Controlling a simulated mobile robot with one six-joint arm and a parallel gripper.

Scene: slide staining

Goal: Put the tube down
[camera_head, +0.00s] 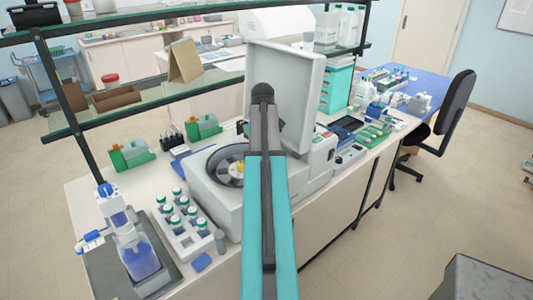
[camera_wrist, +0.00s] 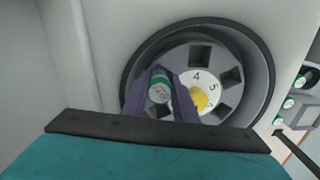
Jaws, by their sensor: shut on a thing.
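In the wrist view my gripper (camera_wrist: 160,88) is shut on a tube (camera_wrist: 159,91) with a green cap. The tube is over the left part of the centrifuge rotor (camera_wrist: 203,57), a grey disc with numbered square slots inside a dark round bowl. I cannot tell how far the tube is inside a slot. My arm hides the gripper and tube there.
A white rack (camera_head: 186,243) with several green-capped tubes stands left of the centrifuge. A pump-like device with a blue bottle (camera_head: 140,258) is at the front left. Green holders (camera_head: 130,157) are behind. A glass shelf (camera_head: 150,100) spans above the bench's rear.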

